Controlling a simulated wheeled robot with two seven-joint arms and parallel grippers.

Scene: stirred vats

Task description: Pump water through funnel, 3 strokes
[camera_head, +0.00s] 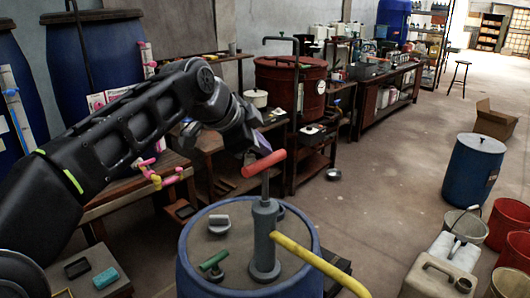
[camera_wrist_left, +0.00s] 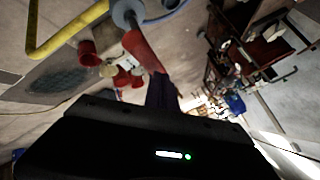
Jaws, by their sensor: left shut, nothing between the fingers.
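A hand pump (camera_head: 264,240) stands upright on the lid of a blue drum (camera_head: 190,285). It has a grey body, a thin rod and a red crossbar handle (camera_head: 263,163). A yellow spout (camera_head: 315,263) slopes from the pump down to the right. My left gripper (camera_head: 250,158) is shut and empty, close beside the handle's upper side; contact cannot be told. In the left wrist view the red handle (camera_wrist_left: 143,50) shows just beyond the dark fingers (camera_wrist_left: 162,90), with the yellow spout (camera_wrist_left: 65,32) at upper left. I cannot make out a funnel for certain. My right gripper is not in view.
A green-handled fitting (camera_head: 214,263) and a grey cap (camera_head: 219,224) are on the drum lid. A beige jerrycan (camera_head: 437,279), a pale bucket (camera_head: 466,224) and red buckets (camera_head: 508,222) stand at right. Workbenches line the left wall.

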